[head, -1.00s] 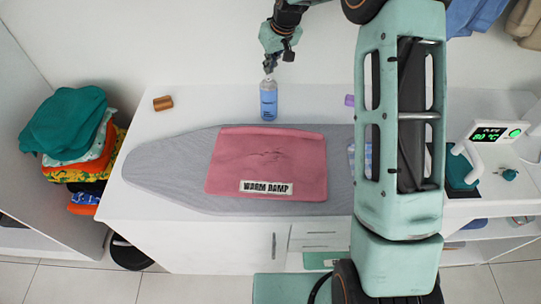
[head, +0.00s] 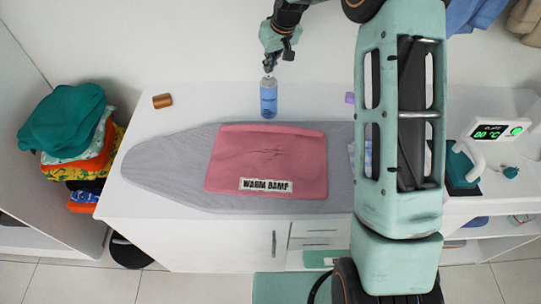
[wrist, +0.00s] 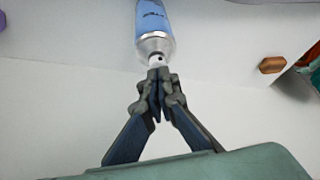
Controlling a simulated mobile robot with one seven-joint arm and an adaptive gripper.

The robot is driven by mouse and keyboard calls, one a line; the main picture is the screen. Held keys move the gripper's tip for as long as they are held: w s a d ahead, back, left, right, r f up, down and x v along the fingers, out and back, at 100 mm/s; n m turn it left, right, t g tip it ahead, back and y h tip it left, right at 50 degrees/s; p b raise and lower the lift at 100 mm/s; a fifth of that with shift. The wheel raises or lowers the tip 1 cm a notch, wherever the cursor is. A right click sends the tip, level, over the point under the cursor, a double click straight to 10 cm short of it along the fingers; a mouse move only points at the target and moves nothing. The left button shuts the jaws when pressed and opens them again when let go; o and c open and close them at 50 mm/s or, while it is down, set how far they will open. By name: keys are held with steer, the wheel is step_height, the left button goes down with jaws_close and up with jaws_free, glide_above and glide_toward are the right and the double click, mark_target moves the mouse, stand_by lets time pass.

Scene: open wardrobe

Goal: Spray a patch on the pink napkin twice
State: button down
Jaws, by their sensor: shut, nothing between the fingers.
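The pink napkin (head: 268,155) lies flat on the grey ironing board, with a white label reading "WARM DAMP" along its front edge. A blue spray can (head: 268,100) stands upright on the white counter behind the napkin. My gripper (head: 269,69) is directly above the can's top. In the wrist view, my gripper (wrist: 158,80) has its fingertips together at the can's white nozzle, with the can (wrist: 154,25) beyond them. The fingers are shut and hold nothing; whether they touch the nozzle I cannot tell.
The ironing board (head: 150,175) lies on the white counter. A small brown block (head: 162,101) sits behind it at left. Folded clothes (head: 65,125) are stacked at left. My own arm hides part of the right side. A device with a green display (head: 490,135) stands at right.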

steer(key=shift+f, duration=0.45)
steer(key=shift+r+p, duration=0.4)
steer(key=shift+r, duration=0.65)
step_height(320, 180, up, 6)
steer(key=p, duration=0.3)
stand_by(0.4)
